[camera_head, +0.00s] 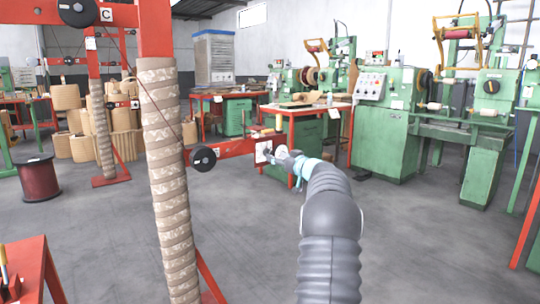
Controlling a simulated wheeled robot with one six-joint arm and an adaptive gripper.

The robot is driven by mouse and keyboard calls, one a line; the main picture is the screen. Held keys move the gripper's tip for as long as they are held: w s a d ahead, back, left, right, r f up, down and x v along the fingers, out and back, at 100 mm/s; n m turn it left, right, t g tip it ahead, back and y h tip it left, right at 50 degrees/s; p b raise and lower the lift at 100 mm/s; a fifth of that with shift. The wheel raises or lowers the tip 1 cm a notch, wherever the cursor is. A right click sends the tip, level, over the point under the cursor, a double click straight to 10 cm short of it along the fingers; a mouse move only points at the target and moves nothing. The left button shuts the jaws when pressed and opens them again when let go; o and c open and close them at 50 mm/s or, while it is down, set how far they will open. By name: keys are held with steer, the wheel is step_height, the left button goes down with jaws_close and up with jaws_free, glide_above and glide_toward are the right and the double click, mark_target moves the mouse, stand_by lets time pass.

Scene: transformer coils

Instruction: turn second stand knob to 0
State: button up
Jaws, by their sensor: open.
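A red stand (154,35) rises at the left, its wrapped column (166,170) in front of me. A low red beam (232,148) runs to the right from behind the column. A black round wheel (203,159) sits at the beam's left part. A pale plate (261,147) is at its right end. My gripper (270,156) is at the plate, open, and covers part of it. Any knob or marks there are hidden or too small to read. A second red stand (95,60), with a wrapped column and a "C" label (107,15) near it, stands farther back.
Red-topped benches (318,108) and green winding machines (388,125) stand behind my gripper and to the right. A dark red spool (38,177) is on the floor at left. A red table corner (38,268) is at lower left. The grey floor (430,255) is clear at lower right.

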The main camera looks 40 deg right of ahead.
mark_target(267, 152)
steer(key=shift+w, duration=2.45)
steer(key=shift+c, duration=0.3)
jaws_close()
